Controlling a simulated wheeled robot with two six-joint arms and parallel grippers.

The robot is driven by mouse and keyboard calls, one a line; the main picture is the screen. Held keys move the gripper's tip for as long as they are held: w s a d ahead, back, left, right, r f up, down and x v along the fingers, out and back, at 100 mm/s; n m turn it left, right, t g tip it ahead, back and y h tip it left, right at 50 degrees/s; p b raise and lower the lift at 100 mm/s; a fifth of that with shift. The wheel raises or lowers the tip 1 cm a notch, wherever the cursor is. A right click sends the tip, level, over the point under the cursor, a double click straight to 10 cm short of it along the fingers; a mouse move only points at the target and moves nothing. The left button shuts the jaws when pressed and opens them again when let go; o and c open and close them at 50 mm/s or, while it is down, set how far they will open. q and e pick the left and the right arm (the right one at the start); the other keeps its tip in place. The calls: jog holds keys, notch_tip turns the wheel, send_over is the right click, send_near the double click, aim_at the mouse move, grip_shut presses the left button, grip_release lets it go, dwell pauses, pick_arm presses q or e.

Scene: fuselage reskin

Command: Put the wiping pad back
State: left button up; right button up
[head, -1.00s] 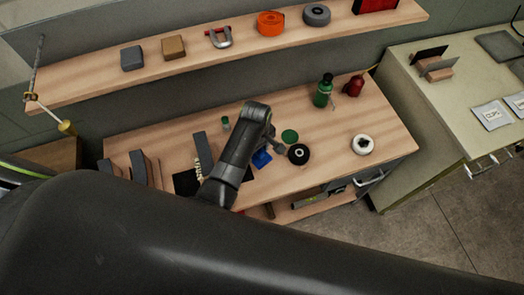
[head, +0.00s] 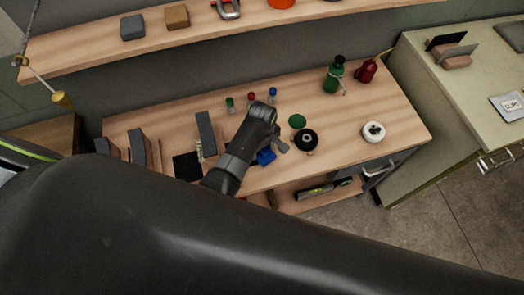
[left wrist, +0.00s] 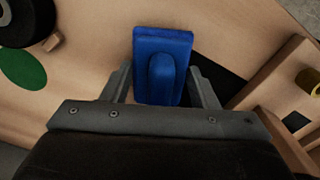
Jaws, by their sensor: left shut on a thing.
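The wiping pad is a blue block with a raised grip, seen in the left wrist view (left wrist: 162,45) between the fingers of my left gripper (left wrist: 162,88). In the head view the pad (head: 266,157) is a small blue patch beside my left gripper (head: 274,148), partly hidden by it. My left gripper is shut on the pad, over the wooden bench. I cannot tell whether the pad touches the bench top. A black square (head: 187,167) lies on the bench to the left of the pad. My right gripper is out of view.
A black roll (head: 306,139) and a green disc (head: 297,121) lie just right of the gripper. A white roll (head: 373,132), green bottle (head: 334,75) and red can (head: 366,71) stand farther right. Small capped vials are behind. Grey blocks stand at the left.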

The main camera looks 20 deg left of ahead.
pick_arm(q)
jog(key=shift+f, duration=0.1)
jog(key=shift+f, duration=0.15)
jog(key=o, duration=1)
jog(key=shift+o, duration=0.2)
notch_tip(320, 180, up, 7)
jog(key=p, duration=0.7)
jog(key=shift+r+b, duration=0.35)
jog(key=shift+r, duration=2.35)
